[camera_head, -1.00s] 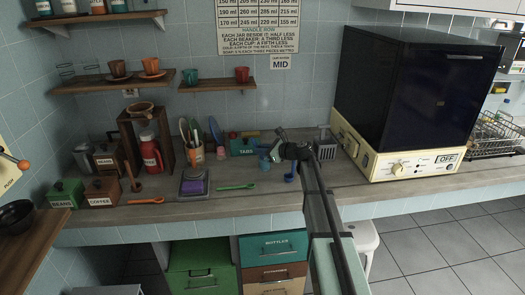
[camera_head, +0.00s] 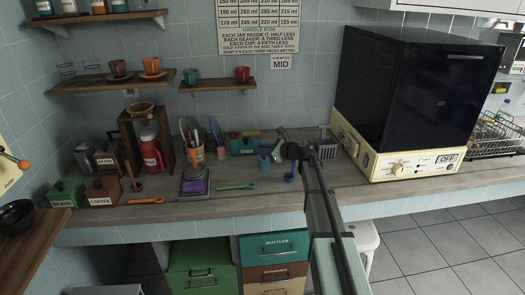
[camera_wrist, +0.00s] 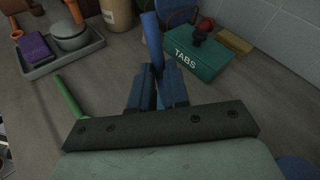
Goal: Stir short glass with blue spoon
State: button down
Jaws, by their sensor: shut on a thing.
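My gripper (camera_head: 283,160) is over the middle of the counter, shut on the blue spoon. In the wrist view the spoon's blue handle (camera_wrist: 152,38) rises from between the closed blue-grey fingers (camera_wrist: 156,88). In the head view a small blue part (camera_head: 290,175) shows just below the gripper; I cannot tell whether it is the spoon's lower end. I cannot make out the short glass clearly in either view.
A green TABS box (camera_wrist: 197,50) stands close beyond the gripper. A green spoon (camera_wrist: 70,98) lies left, near a grey tray (camera_wrist: 92,47) with a purple block (camera_wrist: 34,48). The counter front there is mostly clear.

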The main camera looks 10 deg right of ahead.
jog(key=shift+a, duration=0.25)
jog(key=a+r, duration=0.3)
jog(key=r, duration=0.4)
jog(key=shift+r, duration=0.3)
dwell(0.8)
jog(key=shift+a, duration=0.1)
jog(key=shift+r, duration=0.1)
dwell(0.3)
jog(key=shift+r, duration=2.4)
